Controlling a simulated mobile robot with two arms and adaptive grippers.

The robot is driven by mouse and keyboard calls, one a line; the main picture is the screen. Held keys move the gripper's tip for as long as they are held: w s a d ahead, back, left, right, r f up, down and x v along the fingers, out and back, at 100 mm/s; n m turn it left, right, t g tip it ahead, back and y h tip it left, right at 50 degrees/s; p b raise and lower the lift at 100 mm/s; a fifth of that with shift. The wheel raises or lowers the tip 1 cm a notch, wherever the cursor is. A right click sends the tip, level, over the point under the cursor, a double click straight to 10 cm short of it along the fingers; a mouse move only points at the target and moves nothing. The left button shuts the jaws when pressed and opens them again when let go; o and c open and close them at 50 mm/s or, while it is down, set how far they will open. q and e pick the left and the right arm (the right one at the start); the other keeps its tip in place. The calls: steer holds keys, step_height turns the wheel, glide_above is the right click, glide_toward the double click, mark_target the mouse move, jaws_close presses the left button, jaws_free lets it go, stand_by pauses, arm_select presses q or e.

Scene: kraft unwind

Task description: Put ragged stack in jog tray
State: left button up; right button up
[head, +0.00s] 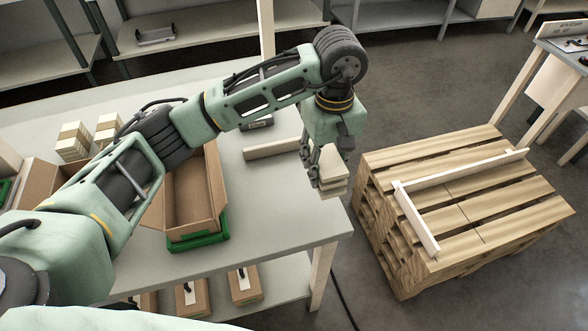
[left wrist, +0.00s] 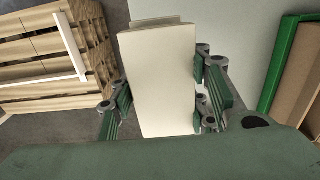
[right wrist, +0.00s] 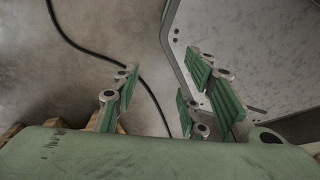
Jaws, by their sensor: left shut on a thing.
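The ragged stack (head: 331,176) is a small pile of cream sheets with uneven edges. My left gripper (head: 322,165) is shut on it and holds it near the right edge of the grey table (head: 285,205). In the left wrist view the stack (left wrist: 158,80) stands between the fingers (left wrist: 165,100). White rails (head: 414,215) form an L-shaped corner on a wooden pallet (head: 480,205) to the right; I cannot tell whether this is the jog tray. My right gripper (right wrist: 155,100) is open and empty in the right wrist view, and is not visible in the head view.
A pale bar (head: 270,149) lies on the table left of the left gripper. An open cardboard box (head: 190,222) sits on a green tray (head: 200,242). Small banded stacks (head: 73,141) stand at the table's left. Floor shows between table and pallet, with a black cable (head: 344,298).

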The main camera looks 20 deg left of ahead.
arm_select(q)
steer(key=w+a+f+p, duration=0.1)
steer(key=a+f, duration=0.1)
steer(key=a, duration=0.1)
steer(key=a+f+p, duration=0.1)
steer(key=a, duration=0.2)
steer(key=w+a+f+p, duration=0.1)
steer(key=a+f, duration=0.1)
steer(key=a, duration=0.1)
steer(key=shift+w+a+f, duration=0.2)
steer(key=shift+w+f, duration=0.1)
steer(key=shift+f, duration=0.05)
step_height(320, 180, down, 3)
steer(key=shift+s+f+p, duration=0.1)
steer(key=shift+p, duration=0.75)
steer(key=shift+f, duration=0.3)
steer(key=shift+f+b, duration=0.15)
steer(key=shift+b, duration=0.15)
steer(key=o, duration=1.2)
arm_select(e)
steer(key=r, duration=0.1)
steer(key=s+r, duration=0.1)
steer(key=r, duration=0.1)
steer(key=s+r, duration=0.1)
steer(key=shift+s+a+r, duration=0.1)
steer(key=shift+s+r, duration=0.05)
steer(key=shift+r, duration=0.2)
steer(key=shift+r, duration=0.1)
